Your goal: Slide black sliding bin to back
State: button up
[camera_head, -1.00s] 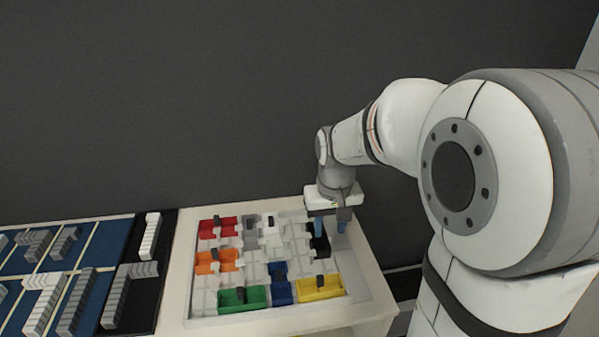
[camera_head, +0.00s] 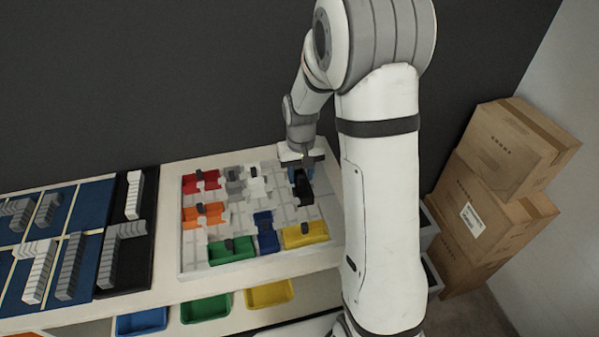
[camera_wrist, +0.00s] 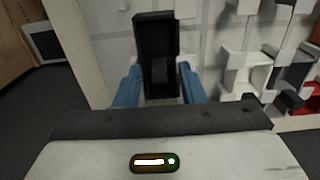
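The black sliding bin (camera_head: 302,188) is a narrow box with a raised handle, on the right side of the white puzzle tray (camera_head: 283,211). In the wrist view, the black bin (camera_wrist: 155,30) points away from my gripper (camera_wrist: 160,80). The blue fingers stand apart on either side of the bin's near end, with the handle between them. They look open, with no clear contact on the handle. In the head view, my gripper (camera_head: 301,172) is over the bin's back part and hides some of it.
Red (camera_head: 201,182), orange (camera_head: 203,215), green (camera_head: 231,250), blue (camera_head: 266,232) and yellow (camera_head: 305,234) bins sit in the tray. Grey and white pieces lie at its back. Cardboard boxes (camera_head: 505,150) are stacked at the right. Coloured bins lie on a lower shelf.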

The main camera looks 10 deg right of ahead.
jog(key=shift+f, duration=0.2)
jog(key=shift+c, duration=0.4)
grip_shut()
